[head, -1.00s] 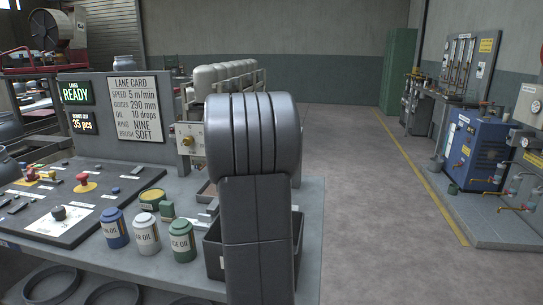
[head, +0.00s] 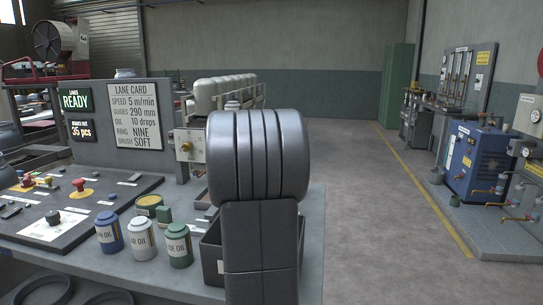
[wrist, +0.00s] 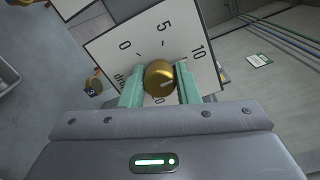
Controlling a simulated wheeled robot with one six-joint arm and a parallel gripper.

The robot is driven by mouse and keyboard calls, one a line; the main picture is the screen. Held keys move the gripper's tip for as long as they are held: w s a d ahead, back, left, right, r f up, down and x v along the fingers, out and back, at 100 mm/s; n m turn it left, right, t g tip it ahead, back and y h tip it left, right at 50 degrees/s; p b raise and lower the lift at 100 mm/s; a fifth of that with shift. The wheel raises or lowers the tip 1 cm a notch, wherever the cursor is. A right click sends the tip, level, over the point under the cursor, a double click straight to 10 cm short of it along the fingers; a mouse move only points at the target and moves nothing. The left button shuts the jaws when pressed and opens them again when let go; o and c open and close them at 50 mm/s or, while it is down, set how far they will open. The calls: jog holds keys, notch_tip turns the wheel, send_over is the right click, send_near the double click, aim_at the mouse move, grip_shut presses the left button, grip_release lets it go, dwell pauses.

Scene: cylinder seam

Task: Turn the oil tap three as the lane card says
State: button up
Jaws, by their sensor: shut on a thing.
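My gripper (wrist: 160,87) shows in the wrist view, its two teal fingers shut on a round brass knob (wrist: 158,72). The knob stands in front of a white dial plate (wrist: 118,62) marked 0, 5 and 10, with other marks partly hidden by the fingers. A pale pointer line on the knob points to the right. In the head view my arm hides the gripper. A brass knob on a white plate (head: 187,147) shows left of my arm. The lane card (head: 134,116) reads oil 10 drops.
A small tag marked 3 (wrist: 91,92) is left of the plate in the wrist view. Several oil cans (head: 144,234) and a black bin (head: 211,262) stand on the bench. A blue cabinet (head: 474,160) stands at the right. The floor between is clear.

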jog(key=shift+f, duration=0.15)
jog(key=o, duration=1)
jog(key=shift+c, duration=0.2)
jog(key=s+a, duration=0.2)
jog(key=s, duration=1.1)
jog(key=shift+s+a+r, duration=0.15)
jog(key=shift+s+r, duration=0.15)
jog(key=shift+w, duration=0.1)
jog(key=w, duration=0.4)
jog(key=w+d, duration=0.1)
jog(key=w, duration=0.4)
jog(key=w+d, duration=0.1)
jog(key=w, duration=0.3)
jog(key=shift+w+d+f, duration=0.2)
jog(key=shift+w, duration=0.05)
